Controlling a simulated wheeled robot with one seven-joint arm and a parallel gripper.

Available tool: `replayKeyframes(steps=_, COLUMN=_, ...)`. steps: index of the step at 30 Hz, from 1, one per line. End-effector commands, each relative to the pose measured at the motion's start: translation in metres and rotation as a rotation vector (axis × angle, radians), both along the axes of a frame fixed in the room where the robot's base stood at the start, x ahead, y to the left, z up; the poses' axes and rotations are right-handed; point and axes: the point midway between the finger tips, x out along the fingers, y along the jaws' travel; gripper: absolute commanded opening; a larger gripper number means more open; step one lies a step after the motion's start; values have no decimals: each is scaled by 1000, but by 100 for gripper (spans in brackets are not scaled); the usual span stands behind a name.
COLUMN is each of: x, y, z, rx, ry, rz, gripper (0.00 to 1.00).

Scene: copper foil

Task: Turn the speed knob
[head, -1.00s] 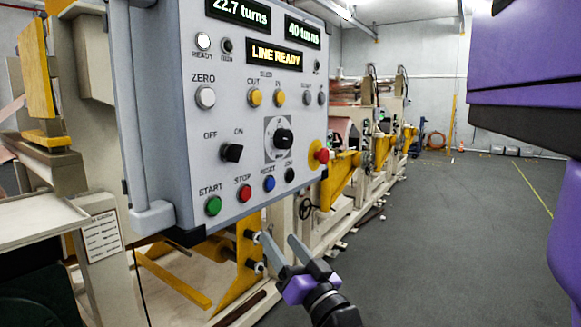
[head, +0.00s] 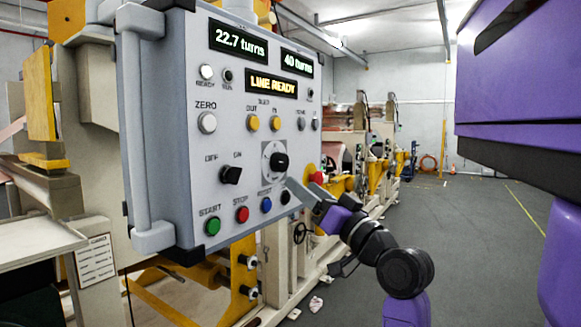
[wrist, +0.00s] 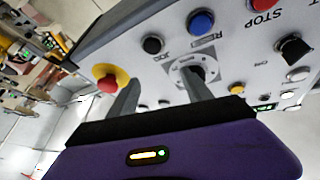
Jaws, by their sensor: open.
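The speed knob (head: 279,162) is a black round knob on a square dial plate, low right of centre on the grey control panel (head: 190,120). It also shows in the wrist view (wrist: 198,72). My gripper (head: 297,187) is open and empty, just below and right of the knob, in front of the panel's lower right corner. In the wrist view one finger points at the dial and partly covers it. The other finger lies between the dial and the red emergency button (wrist: 107,84). Whether a finger touches the panel cannot be told.
The red emergency button on its yellow base (head: 315,177) is close to my gripper. A black jog button (head: 286,197) and a blue reset button (head: 266,204) sit below the dial. An ON/OFF selector (head: 231,174) is to its left. Open grey floor lies at right.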

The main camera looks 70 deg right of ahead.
Motion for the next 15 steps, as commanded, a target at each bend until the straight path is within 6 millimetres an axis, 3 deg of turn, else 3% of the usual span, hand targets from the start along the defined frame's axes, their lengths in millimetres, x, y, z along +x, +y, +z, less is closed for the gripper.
replayKeyframes(steps=1, x=-7, y=-2, z=16, rx=-24, ry=12, rz=11, gripper=58)
replayKeyframes(steps=8, x=-34, y=6, z=67, rx=-118, ry=140, rz=81, gripper=58)
replayKeyframes(steps=15, x=-43, y=38, z=61, rx=-157, ry=402, rz=211, gripper=58)
